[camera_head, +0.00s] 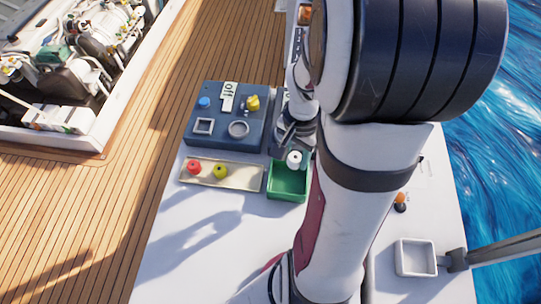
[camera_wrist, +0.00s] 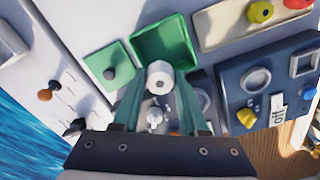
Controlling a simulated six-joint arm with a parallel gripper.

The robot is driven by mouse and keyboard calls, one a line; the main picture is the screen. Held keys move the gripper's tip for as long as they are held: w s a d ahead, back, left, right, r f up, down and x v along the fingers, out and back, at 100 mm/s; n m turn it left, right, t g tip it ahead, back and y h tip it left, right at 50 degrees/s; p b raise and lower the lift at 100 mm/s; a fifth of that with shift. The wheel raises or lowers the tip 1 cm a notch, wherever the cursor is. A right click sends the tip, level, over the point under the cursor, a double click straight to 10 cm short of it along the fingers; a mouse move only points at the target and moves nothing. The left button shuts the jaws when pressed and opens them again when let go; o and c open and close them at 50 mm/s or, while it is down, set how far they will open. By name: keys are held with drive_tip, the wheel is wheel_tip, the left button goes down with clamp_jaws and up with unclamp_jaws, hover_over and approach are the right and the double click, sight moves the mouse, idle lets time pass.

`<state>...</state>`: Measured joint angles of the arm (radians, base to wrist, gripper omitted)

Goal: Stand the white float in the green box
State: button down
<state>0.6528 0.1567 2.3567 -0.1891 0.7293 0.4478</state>
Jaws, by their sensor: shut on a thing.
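The white float (camera_head: 294,159) is a small white cylinder at the back edge of the green box (camera_head: 288,182). In the wrist view the float (camera_wrist: 160,76) sits between the fingertips of my gripper (camera_wrist: 160,84), which is shut on it. Its end with a dark centre faces the wrist camera. The open green box (camera_wrist: 163,38) lies just beyond the float, and its visible floor is bare. I cannot tell the height of the float above the box. In the head view my arm hides part of the surroundings to the right of the box.
A shallow tray (camera_head: 245,176) left of the box holds a red float (camera_head: 193,167) and a yellow float (camera_head: 219,171). A dark blue panel (camera_head: 228,132) with knobs stands behind. A green plate with a dark knob (camera_wrist: 110,72) lies beside the box. A white square tray (camera_head: 415,243) is at right.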

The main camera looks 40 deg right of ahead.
drive_tip(key=s+d, duration=0.2)
drive_tip(key=s, duration=0.9)
hover_over(287, 191)
wheel_tip(287, 191, down, 6)
drive_tip(key=shift+s+f, duration=0.1)
wheel_tip(287, 191, down, 4)
drive_tip(key=shift+f, duration=0.1)
drive_tip(key=shift+f, duration=0.1)
drive_tip(key=c, duration=0.7)
unclamp_jaws()
